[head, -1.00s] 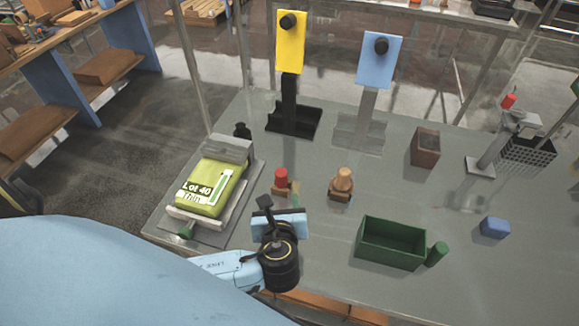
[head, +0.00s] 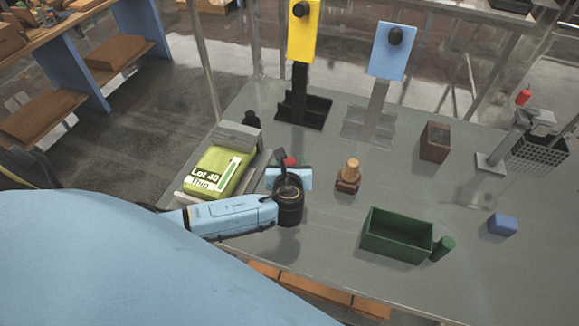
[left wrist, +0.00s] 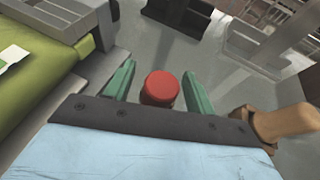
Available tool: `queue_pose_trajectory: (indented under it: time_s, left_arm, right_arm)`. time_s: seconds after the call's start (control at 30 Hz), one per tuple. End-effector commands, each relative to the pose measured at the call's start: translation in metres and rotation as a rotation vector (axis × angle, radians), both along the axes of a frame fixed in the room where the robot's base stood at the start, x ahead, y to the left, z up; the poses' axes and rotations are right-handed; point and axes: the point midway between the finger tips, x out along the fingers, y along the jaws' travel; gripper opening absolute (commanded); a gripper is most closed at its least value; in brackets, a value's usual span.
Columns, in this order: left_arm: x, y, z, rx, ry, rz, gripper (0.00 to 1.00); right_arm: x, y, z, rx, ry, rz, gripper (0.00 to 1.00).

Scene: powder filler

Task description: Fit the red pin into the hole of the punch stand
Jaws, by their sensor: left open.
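The red pin (left wrist: 161,87) shows its round top in the left wrist view. Only a bit of the red pin (head: 290,160) shows in the head view, behind my left gripper. My left gripper (left wrist: 160,84) is open, with one green finger on each side of the pin and gaps beside it. In the head view my left gripper (head: 289,172) hides the pin's lower part. A grey stand with an arm (head: 497,150) at the right may be the punch stand. I cannot make out its hole. My right gripper is not in view.
A wooden peg (head: 348,176) stands on a small base just right of my left gripper, also in the left wrist view (left wrist: 285,122). A green bag (head: 212,172) lies left. A green bin (head: 397,240), a brown block (head: 435,141) and a blue block (head: 502,224) stand right.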

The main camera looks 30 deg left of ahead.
Motion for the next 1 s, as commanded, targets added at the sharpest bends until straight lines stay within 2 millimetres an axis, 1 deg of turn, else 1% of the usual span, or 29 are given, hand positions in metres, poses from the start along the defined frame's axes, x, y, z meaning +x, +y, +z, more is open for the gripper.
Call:
queue_pose_trajectory:
  time_s: [0.1,0.33,0.7,0.9,1.0]
  left_arm:
    - [0.0061,0.0038,-0.0037,0.000,0.001,0.001,0.55]
    - [0.0066,0.0038,-0.0039,-0.001,0.001,-0.001,0.55]
    - [0.0063,0.0038,-0.0039,-0.001,0.001,0.000,0.06]
    - [0.0065,0.0037,-0.0034,-0.001,0.001,0.000,0.06]
    - [0.0067,0.0040,0.0020,-0.002,-0.001,0.001,0.06]
  right_arm:
    - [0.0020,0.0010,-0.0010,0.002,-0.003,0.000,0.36]
    - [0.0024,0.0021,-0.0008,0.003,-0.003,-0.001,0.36]
    - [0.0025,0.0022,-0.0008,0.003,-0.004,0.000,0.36]
    - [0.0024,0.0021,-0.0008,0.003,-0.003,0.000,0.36]
    - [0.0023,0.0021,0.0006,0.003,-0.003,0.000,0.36]
